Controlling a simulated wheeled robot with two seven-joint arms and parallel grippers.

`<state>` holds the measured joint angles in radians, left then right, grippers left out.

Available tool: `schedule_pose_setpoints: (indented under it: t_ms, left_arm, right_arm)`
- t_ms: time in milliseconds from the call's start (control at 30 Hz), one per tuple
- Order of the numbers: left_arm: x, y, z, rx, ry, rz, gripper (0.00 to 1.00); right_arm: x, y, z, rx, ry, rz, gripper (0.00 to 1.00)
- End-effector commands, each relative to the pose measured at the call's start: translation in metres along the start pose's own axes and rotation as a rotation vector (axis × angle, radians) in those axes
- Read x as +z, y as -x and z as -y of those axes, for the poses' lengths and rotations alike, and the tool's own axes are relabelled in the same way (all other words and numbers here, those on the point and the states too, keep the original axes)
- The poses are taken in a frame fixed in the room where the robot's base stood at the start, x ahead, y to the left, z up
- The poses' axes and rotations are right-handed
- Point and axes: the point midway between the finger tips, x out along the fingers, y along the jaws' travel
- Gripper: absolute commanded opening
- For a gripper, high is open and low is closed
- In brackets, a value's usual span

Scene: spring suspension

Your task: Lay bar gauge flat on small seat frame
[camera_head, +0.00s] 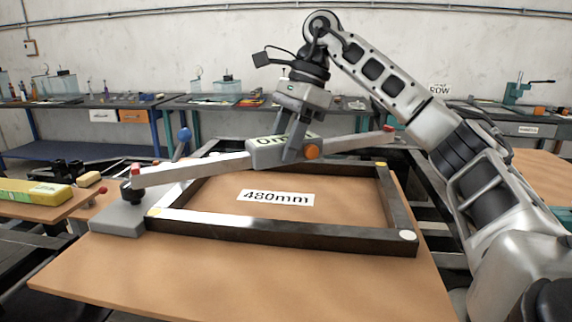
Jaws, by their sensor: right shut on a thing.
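The small seat frame (290,236) is a dark rectangular metal frame lying flat on a brown table, with a "480mm" label (275,197) inside it. The bar gauge (199,167) is a long grey bar with a labelled middle block and red-marked ends. It lies across the view above the frame, its left end lower and nearer, its right end higher in the picture. My right gripper (299,150) comes from above and is shut on the gauge's middle block, partly hiding its label. I cannot tell whether the gauge touches the frame. My left gripper is not in view.
A grey block (118,218) stands at the frame's left corner, by the gauge's left end. A yellow item (32,192) lies on a side table at left. The brown table's front (240,283) is clear. Workbenches line the back wall.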

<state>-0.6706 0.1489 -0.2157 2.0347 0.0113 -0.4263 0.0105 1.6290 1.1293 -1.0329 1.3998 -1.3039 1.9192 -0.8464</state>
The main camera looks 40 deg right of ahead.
Motion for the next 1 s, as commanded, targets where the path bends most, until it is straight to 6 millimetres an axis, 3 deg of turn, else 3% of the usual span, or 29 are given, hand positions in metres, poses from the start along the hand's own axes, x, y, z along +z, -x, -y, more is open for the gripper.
schedule_pose_setpoints:
  t_ms: [333,500,900,933,1000]
  left_arm:
    - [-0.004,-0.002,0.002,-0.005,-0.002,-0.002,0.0]
    - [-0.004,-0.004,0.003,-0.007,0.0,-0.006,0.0]
    - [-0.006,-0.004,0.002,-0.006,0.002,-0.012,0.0]
    - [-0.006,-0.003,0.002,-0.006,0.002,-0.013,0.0]
    - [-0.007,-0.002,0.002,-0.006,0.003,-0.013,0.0]
  right_arm:
    - [-0.025,-0.022,0.021,-0.001,-0.002,0.001,0.13]
    - [-0.034,-0.045,0.019,-0.003,0.0,0.0,0.13]
    - [-0.036,-0.051,0.019,-0.003,0.0,0.002,0.13]
    - [-0.037,-0.052,0.019,-0.002,0.0,0.001,0.48]
    - [-0.036,-0.051,0.019,-0.002,0.0,0.001,0.67]
